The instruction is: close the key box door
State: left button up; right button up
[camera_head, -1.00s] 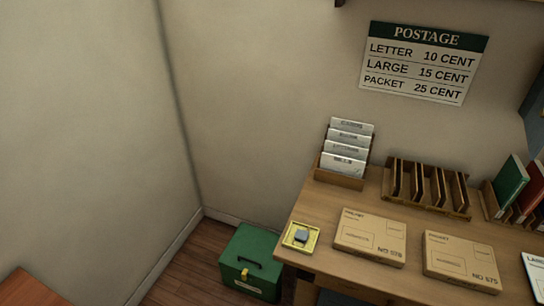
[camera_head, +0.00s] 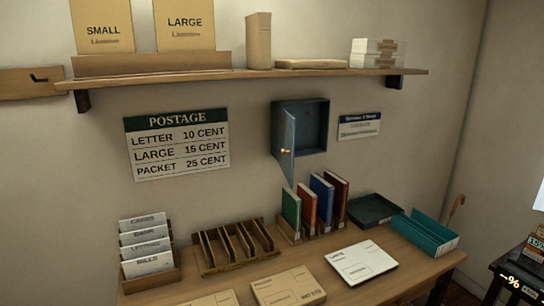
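The key box (camera_head: 315,128) is a dark blue-grey box fixed to the wall under the shelf, right of the postage sign. Its door (camera_head: 287,143) is hinged on the left side and stands open, swung out towards me. The inside of the box looks dark and I can make out no keys. Neither of my grippers shows in the head view.
A shelf (camera_head: 250,76) with books and envelopes runs above the box. Below, the desk (camera_head: 222,284) holds upright books (camera_head: 322,200), a letter rack (camera_head: 150,260), a slotted rack (camera_head: 234,246), parcels (camera_head: 288,289) and a teal tray (camera_head: 423,235).

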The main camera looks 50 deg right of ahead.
aim_at(286, 122)
jog(key=z, duration=1.8)
jog(key=k+l, duration=0.05)
